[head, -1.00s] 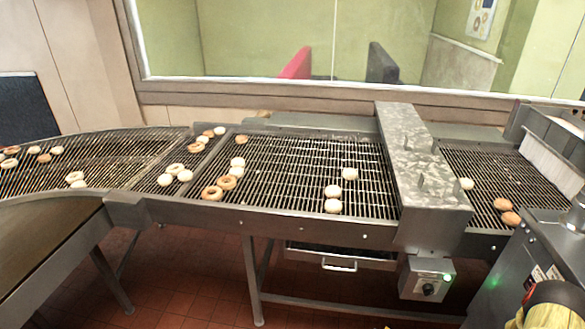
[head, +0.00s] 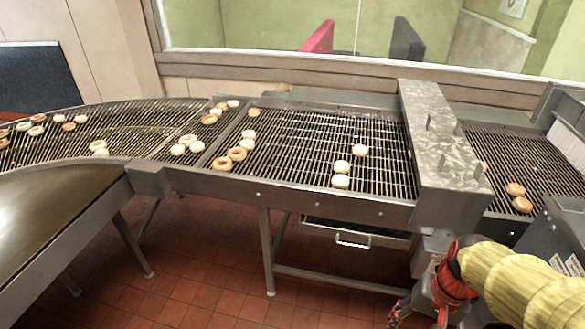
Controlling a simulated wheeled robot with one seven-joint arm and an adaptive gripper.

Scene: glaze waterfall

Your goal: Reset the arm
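My gripper (head: 402,314) is at the bottom right of the head view, at the end of my yellow-sleeved arm. It points down and to the left, in front of the conveyor's near side. The frame's bottom edge partly cuts it off, and I cannot tell whether its fingers are open or shut. I see nothing held in the visible part.
A wire-mesh conveyor (head: 300,160) carries several doughnuts, among them a brown ring (head: 222,164). A metal glazing bridge (head: 440,150) crosses it. A drawer (head: 352,240) hangs below. The red tiled floor (head: 215,270) is clear at centre left.

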